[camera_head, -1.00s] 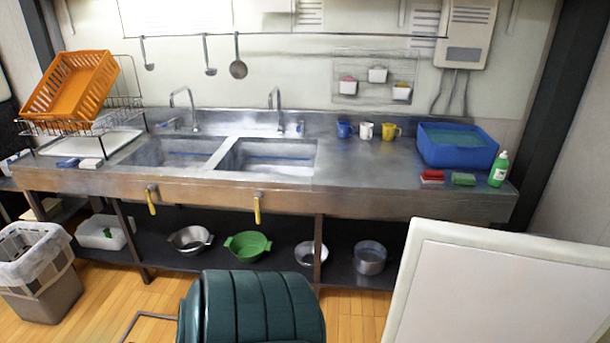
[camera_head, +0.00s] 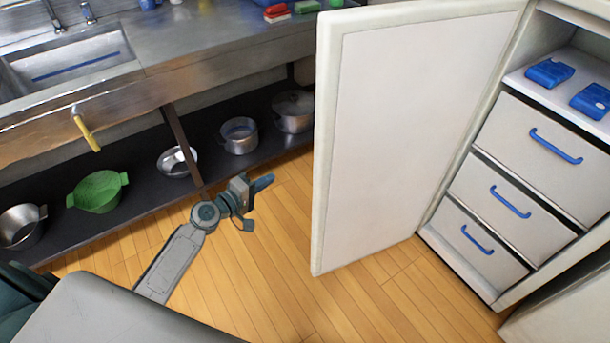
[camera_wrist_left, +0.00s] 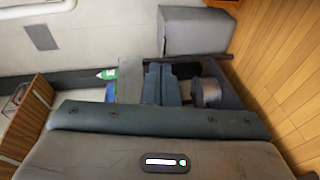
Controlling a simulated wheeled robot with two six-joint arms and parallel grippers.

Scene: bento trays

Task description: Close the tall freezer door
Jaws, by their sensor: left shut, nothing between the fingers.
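The tall freezer door (camera_head: 410,130) is a white panel with a pale rim, standing wide open in the head view. It is hinged at its right edge beside the freezer body (camera_head: 529,34), whose inside is exposed. Inside are white drawers with blue handles (camera_head: 510,201) and a shelf above. My left gripper (camera_head: 264,183) is shut and empty, low over the floor to the left of the door's free edge, apart from it. Its closed fingers (camera_wrist_left: 162,84) show in the left wrist view. My right gripper is not in view.
A steel counter (camera_head: 210,45) with a dark lower shelf (camera_head: 137,162) runs along the left. The shelf holds a green colander (camera_head: 98,191) and metal pots (camera_head: 239,135). Blue packs (camera_head: 549,72) lie on the freezer shelf. The wooden floor (camera_head: 280,260) in front of the door is clear.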

